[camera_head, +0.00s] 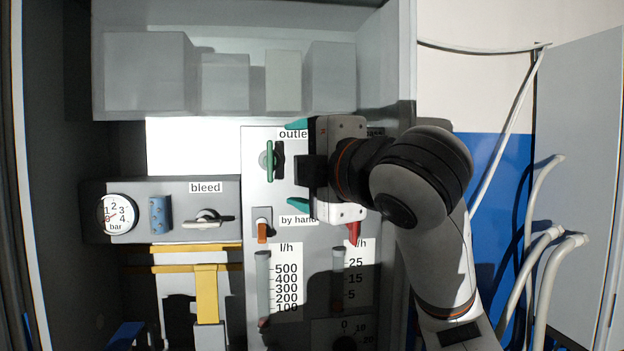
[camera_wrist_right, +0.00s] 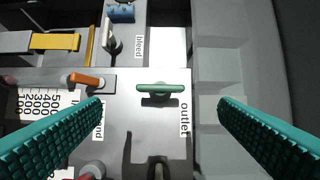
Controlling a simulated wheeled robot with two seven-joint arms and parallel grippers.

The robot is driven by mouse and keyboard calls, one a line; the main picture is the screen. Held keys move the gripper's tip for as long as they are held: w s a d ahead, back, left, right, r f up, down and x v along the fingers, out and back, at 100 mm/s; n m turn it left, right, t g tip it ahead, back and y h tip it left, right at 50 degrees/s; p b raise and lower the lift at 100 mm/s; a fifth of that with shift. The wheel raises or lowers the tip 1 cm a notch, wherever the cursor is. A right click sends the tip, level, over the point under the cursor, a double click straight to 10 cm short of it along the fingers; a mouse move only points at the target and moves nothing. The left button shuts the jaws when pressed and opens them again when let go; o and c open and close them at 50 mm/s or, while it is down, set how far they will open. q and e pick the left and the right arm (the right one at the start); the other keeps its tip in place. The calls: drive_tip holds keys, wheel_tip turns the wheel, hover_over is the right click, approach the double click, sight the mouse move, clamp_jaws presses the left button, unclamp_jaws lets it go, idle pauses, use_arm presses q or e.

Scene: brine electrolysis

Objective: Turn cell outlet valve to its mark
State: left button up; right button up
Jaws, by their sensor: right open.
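The outlet valve has a green bar handle (camera_head: 269,160) on the grey panel, below the partly covered "outlet" label. The handle stands upright in the head view and lies across the picture in the wrist view (camera_wrist_right: 164,87). My right gripper (camera_head: 297,165) is open with teal fingers, just right of the handle. In the wrist view the fingers (camera_wrist_right: 160,115) are wide apart on either side of the handle, and neither touches it. I cannot make out the valve's mark. My left gripper is not in view.
An orange lever (camera_head: 262,230) sits below the valve by the "by hand" label. A white bleed lever (camera_head: 208,222) and a bar gauge (camera_head: 116,214) are to the left. Flow tubes (camera_head: 263,285) are lower down. Grey boxes (camera_head: 145,72) stand on a shelf above.

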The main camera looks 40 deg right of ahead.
drive_tip(key=shift+s+a, duration=0.15)
drive_tip(key=shift+s, duration=0.65)
drive_tip(key=shift+s+a, duration=0.1)
drive_tip(key=shift+s, duration=0.65)
